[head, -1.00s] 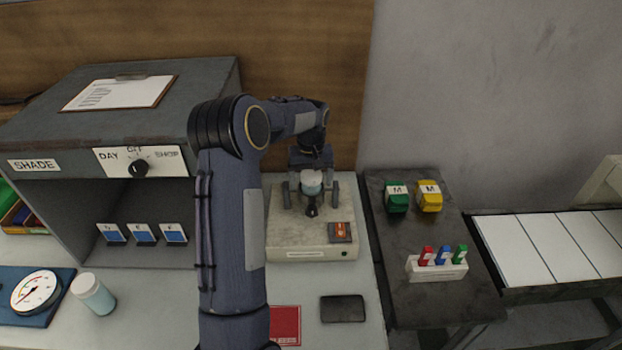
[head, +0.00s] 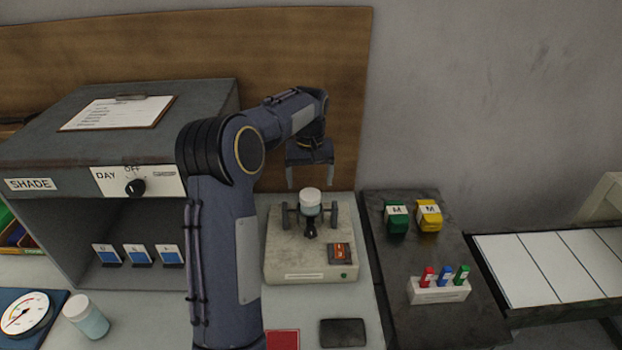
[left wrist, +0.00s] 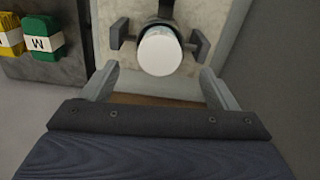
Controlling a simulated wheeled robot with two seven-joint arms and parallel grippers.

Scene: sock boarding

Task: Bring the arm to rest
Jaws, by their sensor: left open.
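My left arm reaches in from the lower left in the head view, bent at the elbow. My left gripper (head: 310,178) is open and empty, pointing down above and behind a white-capped jar (head: 310,200). The jar sits upright between the two posts of a pale machine base (head: 287,256). In the left wrist view the fingers of my left gripper (left wrist: 160,88) are spread wide, and the jar's white cap (left wrist: 160,52) shows beyond them, apart from both. My right gripper is not in view.
A grey shade box (head: 60,150) with a knob stands at the left. A second jar (head: 86,316) and a dial gauge (head: 24,314) are front left. Green (head: 397,218) and yellow (head: 429,215) bundles and a rack of coloured clips (head: 439,290) lie on the dark bench. Air above the bench is clear.

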